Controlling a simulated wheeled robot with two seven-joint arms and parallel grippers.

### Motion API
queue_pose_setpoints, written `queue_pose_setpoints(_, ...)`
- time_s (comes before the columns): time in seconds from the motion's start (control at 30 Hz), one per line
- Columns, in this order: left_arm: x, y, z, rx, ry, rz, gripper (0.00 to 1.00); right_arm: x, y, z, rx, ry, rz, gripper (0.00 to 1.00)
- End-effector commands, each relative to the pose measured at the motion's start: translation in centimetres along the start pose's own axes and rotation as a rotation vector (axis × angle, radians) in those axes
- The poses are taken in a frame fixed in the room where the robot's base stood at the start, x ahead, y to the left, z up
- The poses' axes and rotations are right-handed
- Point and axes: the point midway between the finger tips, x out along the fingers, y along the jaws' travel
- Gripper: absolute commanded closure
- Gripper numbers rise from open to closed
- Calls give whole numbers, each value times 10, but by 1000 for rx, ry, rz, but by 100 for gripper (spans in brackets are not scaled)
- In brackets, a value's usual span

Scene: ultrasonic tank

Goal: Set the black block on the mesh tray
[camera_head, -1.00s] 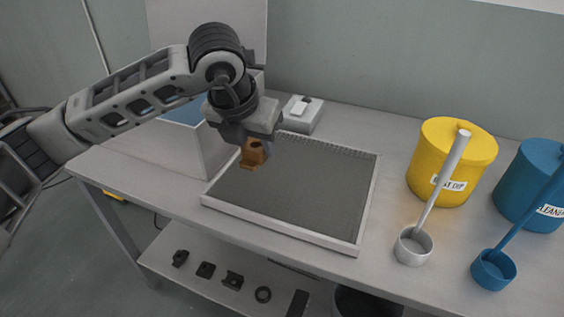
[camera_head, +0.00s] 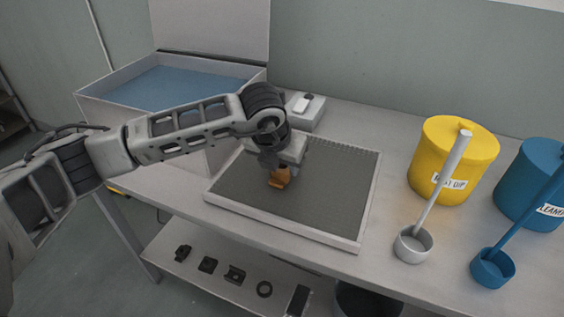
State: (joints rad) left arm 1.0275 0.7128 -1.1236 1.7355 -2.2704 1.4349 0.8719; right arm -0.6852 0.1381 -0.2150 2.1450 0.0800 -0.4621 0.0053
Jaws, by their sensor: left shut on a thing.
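My left gripper (camera_head: 281,168) is shut on an orange-brown block (camera_head: 279,179), low over the mesh tray (camera_head: 325,203). I cannot tell whether the block touches the mesh. The tray is a grey mesh in a pale frame, and nothing else lies on it. No black block is in my gripper or on the tray. Several small black parts lie on the lower shelf, among them a squarish black block (camera_head: 208,264). My right gripper is not in view.
An open tank with blue liquid (camera_head: 175,86) stands behind my left arm. A small white box (camera_head: 303,108) is behind the tray. A yellow bucket (camera_head: 452,160), a blue bucket (camera_head: 530,185) and two long-handled cups (camera_head: 411,246) (camera_head: 492,270) stand at the right.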

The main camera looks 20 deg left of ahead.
Motion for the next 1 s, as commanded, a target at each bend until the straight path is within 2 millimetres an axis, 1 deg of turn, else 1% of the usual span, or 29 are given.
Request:
queue_pose_setpoints(0.1,2,0,0,0,-4,-1,89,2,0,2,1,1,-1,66)
queue_pose_setpoints(0.13,1,0,0,0,-1,0,54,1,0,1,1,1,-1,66)
queue_pose_setpoints(0.17,1,0,0,0,0,0,45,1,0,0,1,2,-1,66)
queue_pose_setpoints(0.2,1,0,0,0,0,0,40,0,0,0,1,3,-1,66)
queue_pose_setpoints(0.43,0,0,0,0,0,0,40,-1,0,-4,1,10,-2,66)
queue_pose_setpoints(0.57,-5,0,1,0,-2,-1,40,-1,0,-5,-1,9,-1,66)
queue_pose_setpoints(0.67,-19,0,2,-1,-5,-1,40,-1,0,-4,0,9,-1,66)
queue_pose_setpoints(1.0,-90,0,1,1,-4,-1,40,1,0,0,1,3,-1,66)
